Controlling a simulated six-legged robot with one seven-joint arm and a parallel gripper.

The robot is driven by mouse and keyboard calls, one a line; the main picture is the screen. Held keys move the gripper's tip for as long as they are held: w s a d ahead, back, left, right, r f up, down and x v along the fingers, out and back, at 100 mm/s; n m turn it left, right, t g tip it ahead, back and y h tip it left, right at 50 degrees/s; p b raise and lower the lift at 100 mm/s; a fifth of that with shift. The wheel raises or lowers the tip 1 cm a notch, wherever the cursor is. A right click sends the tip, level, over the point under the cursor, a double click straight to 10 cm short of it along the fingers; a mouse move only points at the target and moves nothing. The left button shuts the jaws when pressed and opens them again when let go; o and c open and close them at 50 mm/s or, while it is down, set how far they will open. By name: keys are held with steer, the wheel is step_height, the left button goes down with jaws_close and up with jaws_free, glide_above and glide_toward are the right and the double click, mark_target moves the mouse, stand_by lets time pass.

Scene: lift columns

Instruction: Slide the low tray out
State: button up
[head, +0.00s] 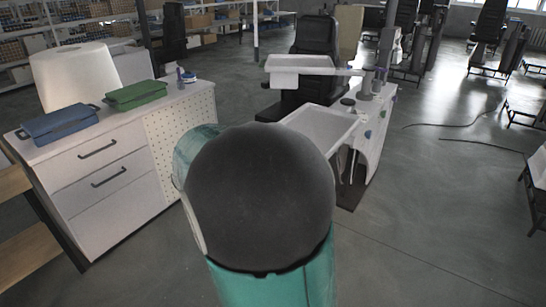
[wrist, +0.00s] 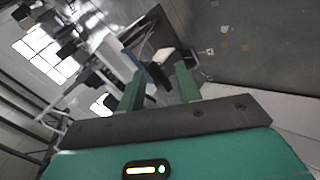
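In the head view, a low white tray (head: 322,126) juts from the left side of a white workstation on the right of centre. My dark arm joint covers its near left part. A second, smaller white tray (head: 300,62) sits higher up behind it. My gripper (wrist: 158,88) shows in the wrist view with two green fingers standing apart and nothing visible between them. White and dark shapes lie beyond the fingertips, too small to name. The gripper is not visible in the head view, so its distance from the low tray cannot be told.
A white drawer cabinet (head: 110,165) stands at the left, with a blue case (head: 60,124) and a green case (head: 135,95) on top. A black chair (head: 314,40) stands behind the trays. Cables (head: 470,144) lie on the otherwise open floor at the right.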

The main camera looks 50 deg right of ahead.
steer(key=w+d+f+n+h, duration=0.1)
steer(key=w+d+f+h, duration=0.1)
steer(key=d, duration=0.7)
steer(key=w+d+f+n+h, duration=0.1)
steer(key=w+d+f, duration=0.3)
steer(key=d, duration=0.6)
steer(key=w+d+f+n+t+h, duration=0.1)
steer(key=w+d+f+n+h, duration=0.1)
steer(key=d, duration=0.7)
steer(key=shift+w+d+f+h, duration=0.4)
steer(key=shift+f+h, duration=0.1)
steer(key=shift+f, duration=0.1)
jaws_close()
